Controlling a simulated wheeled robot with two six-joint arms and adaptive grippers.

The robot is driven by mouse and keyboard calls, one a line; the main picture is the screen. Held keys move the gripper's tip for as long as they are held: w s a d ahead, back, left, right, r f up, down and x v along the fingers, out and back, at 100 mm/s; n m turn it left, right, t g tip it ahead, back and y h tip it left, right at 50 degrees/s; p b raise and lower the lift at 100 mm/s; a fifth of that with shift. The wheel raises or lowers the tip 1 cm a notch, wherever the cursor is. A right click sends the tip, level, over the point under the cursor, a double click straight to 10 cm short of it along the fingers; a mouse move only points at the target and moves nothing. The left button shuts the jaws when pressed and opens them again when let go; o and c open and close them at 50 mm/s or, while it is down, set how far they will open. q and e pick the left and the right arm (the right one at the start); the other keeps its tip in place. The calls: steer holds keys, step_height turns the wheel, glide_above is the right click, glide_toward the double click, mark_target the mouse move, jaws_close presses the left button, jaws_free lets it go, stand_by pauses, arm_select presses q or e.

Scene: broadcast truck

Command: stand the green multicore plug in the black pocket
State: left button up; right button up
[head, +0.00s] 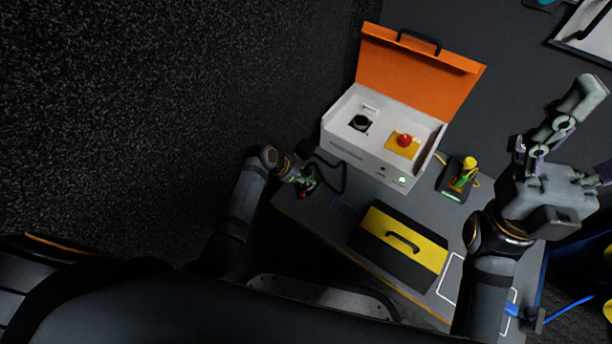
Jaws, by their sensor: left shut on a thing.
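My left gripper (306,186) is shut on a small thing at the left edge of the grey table. Bits of green and red show between its fingers, and this looks like the green multicore plug (310,181), mostly hidden by the fingers. A black cable loops beside it. A white case (345,140) with an open orange lid stands to the right of the gripper. A dark, round-edged opening (361,123) in its panel looks like the black pocket.
The case also carries a red button (404,140) on a yellow plate. A black-and-yellow toolbox (399,243) with a handle sits in front of it. A black holder (449,187) with yellow and green parts stands right of the case. Dark carpet lies left of the table.

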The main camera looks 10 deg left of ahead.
arm_select(q)
steer(key=o, duration=1.1)
steer(key=v, duration=0.7)
steer(key=shift+r, duration=0.2)
steer(key=shift+a, duration=0.15)
